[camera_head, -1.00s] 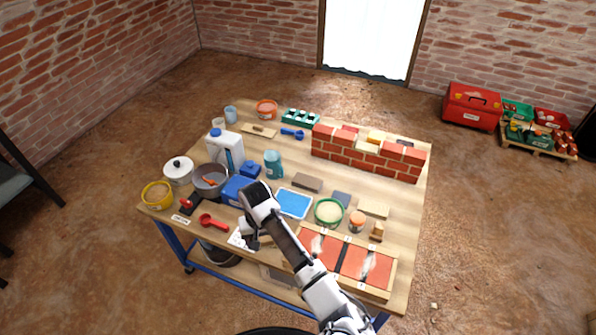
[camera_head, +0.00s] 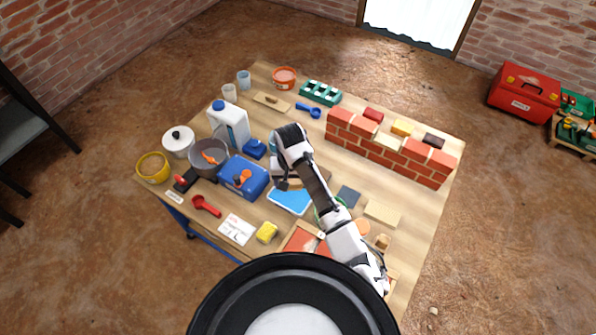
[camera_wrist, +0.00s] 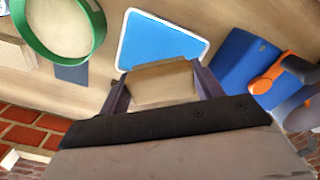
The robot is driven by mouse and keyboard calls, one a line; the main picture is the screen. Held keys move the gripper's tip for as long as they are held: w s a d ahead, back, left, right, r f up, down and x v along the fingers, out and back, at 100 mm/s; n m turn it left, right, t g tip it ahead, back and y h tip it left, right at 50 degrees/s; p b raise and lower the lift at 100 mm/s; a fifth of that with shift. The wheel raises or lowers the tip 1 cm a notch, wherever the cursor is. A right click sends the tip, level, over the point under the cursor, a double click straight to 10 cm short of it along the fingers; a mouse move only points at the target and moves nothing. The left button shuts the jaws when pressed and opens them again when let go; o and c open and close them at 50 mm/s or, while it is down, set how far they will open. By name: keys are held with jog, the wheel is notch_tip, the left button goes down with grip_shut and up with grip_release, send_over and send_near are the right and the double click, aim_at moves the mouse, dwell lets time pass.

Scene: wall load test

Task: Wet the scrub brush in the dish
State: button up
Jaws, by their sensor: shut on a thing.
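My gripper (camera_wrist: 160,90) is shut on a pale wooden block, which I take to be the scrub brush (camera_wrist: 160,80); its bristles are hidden. The dish (camera_wrist: 165,42) is a shallow tray with a white rim and a blue inside. It lies just beyond the brush in the wrist view. In the head view the dish (camera_head: 289,203) is on the table, with my gripper (camera_head: 286,183) at its far edge, partly covering it. I cannot tell whether the brush touches the dish.
A blue box (camera_head: 243,177) with an orange-handled tool stands left of the dish. A green-rimmed round sieve (camera_wrist: 62,28) lies on its other side. A yellow sponge (camera_head: 267,232) and a white card (camera_head: 237,229) lie nearer. A low brick wall (camera_head: 388,150) stands at the back right.

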aim_at(292, 198)
jog(key=shift+d+f, duration=0.1)
jog(key=shift+f, duration=0.15)
notch_tip(292, 198, down, 6)
jog(key=b, duration=0.6)
jog(key=shift+r, duration=0.25)
jog(key=shift+f, duration=0.55)
dwell(2.0)
jog(key=shift+r, duration=0.1)
notch_tip(292, 198, up, 7)
jog(key=p, duration=0.6)
dwell(0.9)
